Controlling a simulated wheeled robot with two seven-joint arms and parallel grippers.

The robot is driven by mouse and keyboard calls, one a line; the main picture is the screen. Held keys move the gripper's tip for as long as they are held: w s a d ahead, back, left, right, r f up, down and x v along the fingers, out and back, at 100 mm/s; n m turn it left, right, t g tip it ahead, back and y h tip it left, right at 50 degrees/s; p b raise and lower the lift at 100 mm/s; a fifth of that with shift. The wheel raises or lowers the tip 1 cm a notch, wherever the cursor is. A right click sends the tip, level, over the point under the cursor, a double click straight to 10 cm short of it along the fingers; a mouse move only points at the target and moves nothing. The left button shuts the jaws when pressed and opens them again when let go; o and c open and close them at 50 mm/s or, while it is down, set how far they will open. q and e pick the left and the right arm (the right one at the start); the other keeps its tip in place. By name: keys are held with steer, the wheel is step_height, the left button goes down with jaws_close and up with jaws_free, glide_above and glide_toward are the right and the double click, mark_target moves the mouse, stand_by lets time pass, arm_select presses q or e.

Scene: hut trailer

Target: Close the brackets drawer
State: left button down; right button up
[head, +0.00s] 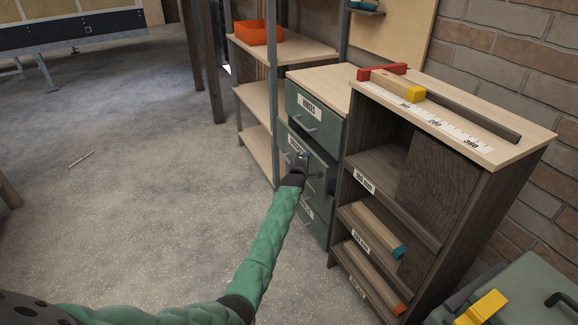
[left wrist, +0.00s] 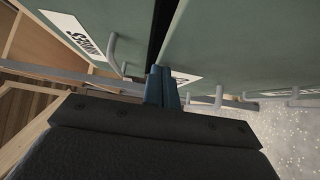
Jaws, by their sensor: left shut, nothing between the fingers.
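The green drawer unit (head: 318,76) stands between the open shelf and the dark wood cabinet. Its top drawer (head: 313,118) is labelled HINGES and looks flush. The middle drawer (head: 318,178), whose label is partly covered by my gripper, seems to stick out slightly. I take it for the brackets drawer. My left gripper (head: 303,160) is shut and empty, at the front of this drawer near its label and handle. In the left wrist view its fingertips (left wrist: 163,86) are close to the green front (left wrist: 235,40); contact is unclear. My right gripper is out of view.
The dark wood cabinet (head: 470,200) stands right of the drawers, with wood pieces in its bays. The shelf (head: 262,98) with an orange bin (head: 258,33) is left. A green case (head: 530,290) is at lower right. The concrete floor (head: 140,190) left is mostly clear.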

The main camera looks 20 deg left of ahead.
mark_target(317, 155)
arm_select(q)
steer(key=w+d, duration=0.1)
steer(key=w, duration=0.1)
steer(key=w+d+b, duration=0.1)
steer(key=w+d, duration=0.1)
steer(key=shift+d, duration=0.1)
steer(key=shift+d+r, duration=0.15)
steer(key=shift+w+r, duration=0.1)
